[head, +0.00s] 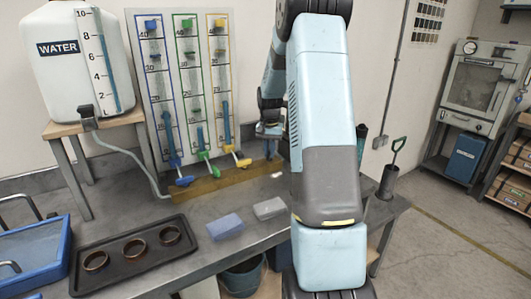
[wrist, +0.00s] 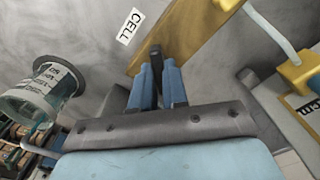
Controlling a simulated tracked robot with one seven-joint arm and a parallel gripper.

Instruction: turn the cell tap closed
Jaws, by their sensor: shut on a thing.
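My gripper (wrist: 158,78) points down at the far side of the bench, and its blue fingers are shut on a dark grey lever (wrist: 155,55), the cell tap's handle. Only the tip of the lever shows between the fingers; the tap's body is hidden. A white CELL label (wrist: 130,27) lies on the bench beside it, next to the wooden strip (wrist: 175,38). In the head view my gripper (head: 270,149) is at the right end of the wooden strip, and my arm hides what lies to its right.
Blue, green and yellow levers (head: 207,167) line the strip under the gauge board (head: 185,60). A water tank (head: 75,60), tray (head: 135,255) and two blocks (head: 226,226) stand nearer or left.

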